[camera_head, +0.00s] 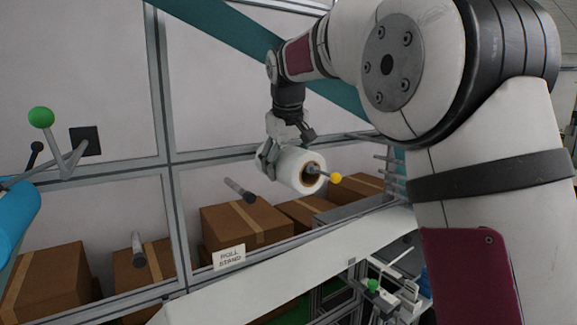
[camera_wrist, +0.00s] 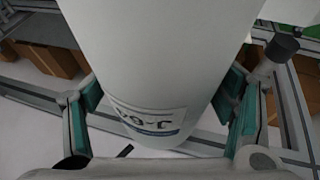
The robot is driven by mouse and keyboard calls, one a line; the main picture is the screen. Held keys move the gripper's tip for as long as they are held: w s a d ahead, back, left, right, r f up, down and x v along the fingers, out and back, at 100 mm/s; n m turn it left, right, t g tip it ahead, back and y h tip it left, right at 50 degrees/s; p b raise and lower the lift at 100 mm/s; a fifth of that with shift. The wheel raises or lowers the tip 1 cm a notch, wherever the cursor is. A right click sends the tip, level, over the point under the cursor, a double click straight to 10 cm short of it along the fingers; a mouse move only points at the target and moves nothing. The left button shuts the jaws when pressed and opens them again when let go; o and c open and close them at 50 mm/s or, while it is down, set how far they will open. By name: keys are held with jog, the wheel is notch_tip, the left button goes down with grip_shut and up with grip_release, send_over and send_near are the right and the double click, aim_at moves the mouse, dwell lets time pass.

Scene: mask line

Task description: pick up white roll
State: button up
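The white roll (camera_head: 293,170) sits around a peg that ends in a yellow ball (camera_head: 335,178). Its brown core faces the camera. My gripper (camera_head: 283,151) is at the roll from above, with its fingers on either side. In the wrist view the roll (camera_wrist: 155,60) fills the middle, and a printed label shows near its lower end. The far side of the roll is hidden.
A green-ended holder (camera_head: 41,117) stands at the left beside a blue roll (camera_head: 14,222). Cardboard boxes (camera_head: 247,222) line the shelf below, behind a rail with a "ROLL STAND" sign (camera_head: 229,257). Bare pegs (camera_head: 239,190) stick out near the boxes. Metal frame posts (camera_head: 160,80) stand behind.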

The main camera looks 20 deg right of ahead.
jog(key=shift+r+p, duration=0.55)
jog(key=shift+r, duration=0.25)
jog(key=shift+c, duration=0.2)
jog(key=shift+s+d, duration=0.15)
jog(key=shift+s, duration=0.2)
jog(key=shift+s+d, duration=0.1)
jog(key=shift+s, duration=0.2)
